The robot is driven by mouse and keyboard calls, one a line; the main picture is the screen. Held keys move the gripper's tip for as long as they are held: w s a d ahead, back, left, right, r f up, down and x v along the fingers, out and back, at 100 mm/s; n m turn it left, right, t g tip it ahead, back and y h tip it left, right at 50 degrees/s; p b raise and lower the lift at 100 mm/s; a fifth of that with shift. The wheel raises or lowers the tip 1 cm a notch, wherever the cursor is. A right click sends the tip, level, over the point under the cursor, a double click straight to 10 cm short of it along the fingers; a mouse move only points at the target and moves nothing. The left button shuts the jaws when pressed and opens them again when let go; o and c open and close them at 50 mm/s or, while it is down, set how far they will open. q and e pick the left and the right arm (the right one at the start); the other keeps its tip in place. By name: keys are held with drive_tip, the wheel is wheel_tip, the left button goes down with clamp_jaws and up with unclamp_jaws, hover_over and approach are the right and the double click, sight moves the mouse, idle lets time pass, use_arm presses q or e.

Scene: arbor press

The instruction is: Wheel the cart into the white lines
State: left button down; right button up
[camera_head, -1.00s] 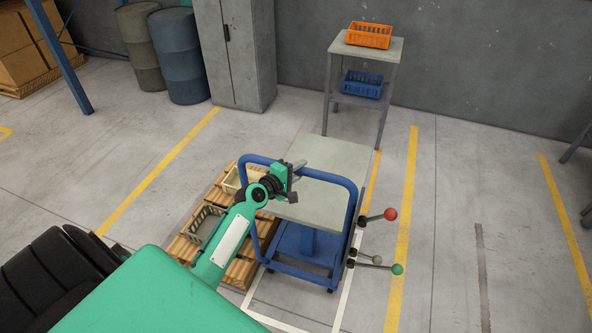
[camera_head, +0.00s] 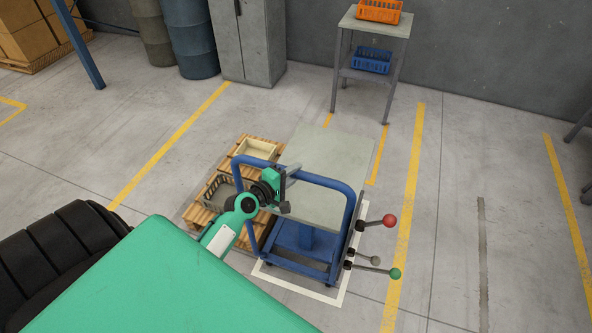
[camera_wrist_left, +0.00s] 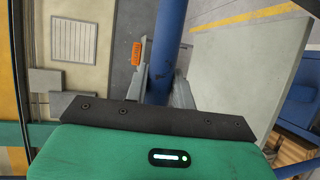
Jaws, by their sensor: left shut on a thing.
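The cart has a grey top (camera_head: 325,165), a blue frame and a blue push handle (camera_head: 325,181). White lines (camera_head: 300,288) on the floor show along its near side and its right side. The cart's near wheels stand just inside the near line; the top and frame hide the far and left parts of the outline. My left gripper (camera_head: 281,191) is shut on the left part of the handle. In the left wrist view the blue handle bar (camera_wrist_left: 167,40) runs between the fingers (camera_wrist_left: 165,88). My right gripper is not in view.
Wooden pallets (camera_head: 195,216) with bins lie close to the cart's left. Levers with red (camera_head: 390,221) and green (camera_head: 395,273) knobs stick out at its right. A grey shelf stand (camera_head: 373,50) with baskets is behind. Floor is open at the right.

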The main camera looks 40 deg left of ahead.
use_arm(q)
drive_tip(key=shift+s+d+f, duration=0.2)
drive_tip(key=shift+s+f, duration=0.2)
drive_tip(key=shift+f, duration=0.05)
drive_tip(key=c, duration=1.3)
unclamp_jaws()
drive_tip(key=shift+s, duration=0.1)
drive_tip(key=shift+c, duration=0.2)
drive_tip(key=shift+o, duration=0.9)
drive_tip(key=shift+s+r, duration=0.25)
drive_tip(key=shift+r, duration=0.05)
drive_tip(key=shift+a, duration=0.1)
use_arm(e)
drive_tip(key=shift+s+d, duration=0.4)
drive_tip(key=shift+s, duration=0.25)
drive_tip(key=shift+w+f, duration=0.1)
use_arm(q)
drive_tip(key=b+v, duration=0.4)
drive_tip(key=v, duration=1)
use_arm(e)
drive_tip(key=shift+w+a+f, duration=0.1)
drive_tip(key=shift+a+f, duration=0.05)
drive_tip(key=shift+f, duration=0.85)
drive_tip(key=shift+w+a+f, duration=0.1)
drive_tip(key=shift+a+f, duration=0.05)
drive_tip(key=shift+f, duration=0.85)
use_arm(q)
drive_tip(key=shift+r, duration=0.1)
